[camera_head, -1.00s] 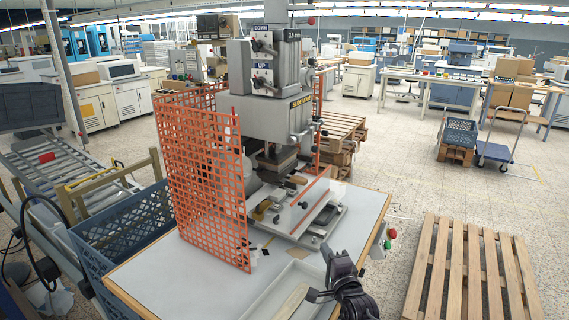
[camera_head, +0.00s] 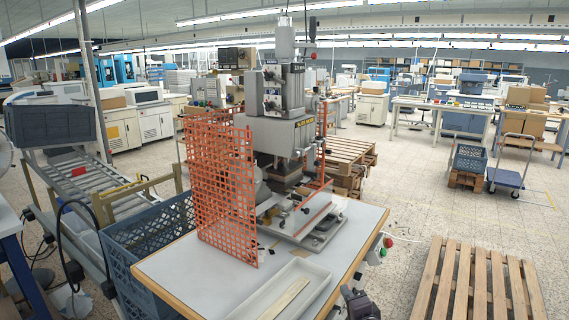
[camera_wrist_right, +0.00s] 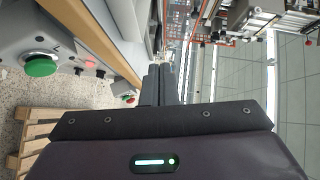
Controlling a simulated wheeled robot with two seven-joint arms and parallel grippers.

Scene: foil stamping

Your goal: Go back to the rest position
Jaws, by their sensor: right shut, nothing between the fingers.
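My right gripper (camera_head: 350,293) shows at the bottom edge of the head view, just off the front right corner of the worktable (camera_head: 362,222). Only its dark end shows there; the rest is cut off by the frame. In the right wrist view its two dark fingers (camera_wrist_right: 160,84) are together with nothing between them. My left gripper is not in view. The grey stamping press (camera_head: 282,130) stands on the table, apart from my gripper. A white tray (camera_head: 318,272) holding a pale wooden-looking strip (camera_head: 286,300) lies at the table's front.
An orange mesh guard (camera_head: 222,185) stands left of the press. A blue crate (camera_head: 150,240) and a roller conveyor (camera_head: 85,182) are at the left. A green button (camera_wrist_right: 40,65) is close by in the wrist view. A wooden pallet (camera_head: 480,285) lies on the floor at right.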

